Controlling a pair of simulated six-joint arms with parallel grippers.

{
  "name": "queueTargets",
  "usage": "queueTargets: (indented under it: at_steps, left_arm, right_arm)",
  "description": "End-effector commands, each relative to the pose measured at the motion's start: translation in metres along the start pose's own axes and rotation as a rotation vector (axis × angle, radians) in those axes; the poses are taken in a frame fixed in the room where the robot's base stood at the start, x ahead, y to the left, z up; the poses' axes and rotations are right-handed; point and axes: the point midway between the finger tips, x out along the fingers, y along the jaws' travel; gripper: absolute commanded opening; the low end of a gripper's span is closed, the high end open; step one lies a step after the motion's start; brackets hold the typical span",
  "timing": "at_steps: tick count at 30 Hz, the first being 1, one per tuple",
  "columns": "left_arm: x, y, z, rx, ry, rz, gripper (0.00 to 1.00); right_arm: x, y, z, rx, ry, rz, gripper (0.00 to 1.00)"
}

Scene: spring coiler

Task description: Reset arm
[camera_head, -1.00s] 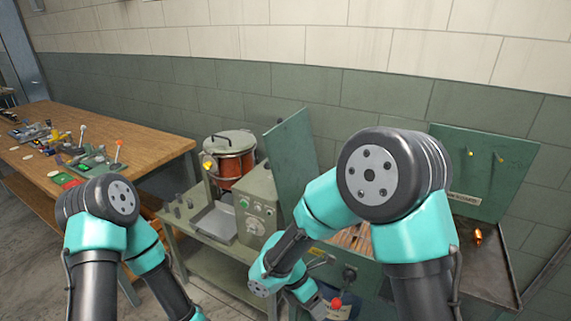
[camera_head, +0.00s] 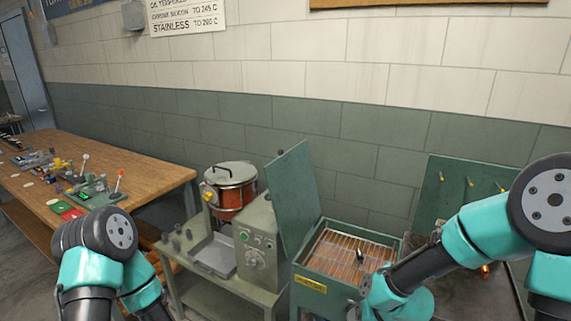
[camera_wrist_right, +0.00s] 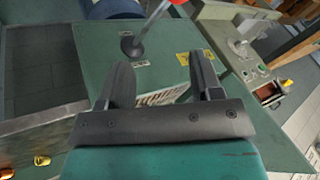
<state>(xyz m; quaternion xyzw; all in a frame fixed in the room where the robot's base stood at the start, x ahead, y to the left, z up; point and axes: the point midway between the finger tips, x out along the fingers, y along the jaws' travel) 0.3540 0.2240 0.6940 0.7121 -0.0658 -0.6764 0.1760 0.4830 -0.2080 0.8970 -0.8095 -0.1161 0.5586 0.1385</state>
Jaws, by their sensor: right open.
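My right gripper (camera_wrist_right: 161,78) shows in the right wrist view with its two dark fingers apart and nothing between them. It faces a green metal panel (camera_wrist_right: 95,55) with a lever (camera_wrist_right: 138,42) whose red knob is cut off by the top edge. The lever's dark base appears between and beyond the fingertips; whether they touch cannot be told. In the head view my right arm reaches in from the right, in front of the green oven (camera_head: 338,292), and its fingertips are not visible. My left arm is at lower left, its gripper out of view.
The oven's lid (camera_head: 292,200) stands open above a wire rack (camera_head: 345,255). A grey machine (camera_head: 258,240) and a red drum (camera_head: 232,190) stand left of it. A wooden bench (camera_head: 130,165) with several small tools is at far left. A green pegboard (camera_head: 450,190) stands right.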

Motion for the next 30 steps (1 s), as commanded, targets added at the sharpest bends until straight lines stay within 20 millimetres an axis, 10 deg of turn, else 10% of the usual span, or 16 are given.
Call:
queueTargets:
  at_steps: [10, 21, 30]
  left_arm:
    - [0.000, 0.000, 0.000, 0.000, 0.000, 0.000, 0.00]
    - [0.000, 0.000, 0.000, 0.000, 0.000, 0.000, 0.00]
    - [0.000, 0.000, 0.000, 0.000, 0.000, 0.000, 0.00]
  right_arm:
    - [0.056, 0.046, 0.059, 0.106, -0.082, 0.053, 0.59]
    - [0.119, 0.081, 0.167, 0.162, -0.252, 0.057, 0.59]
    - [0.127, 0.084, 0.188, 0.173, -0.279, 0.049, 0.59]
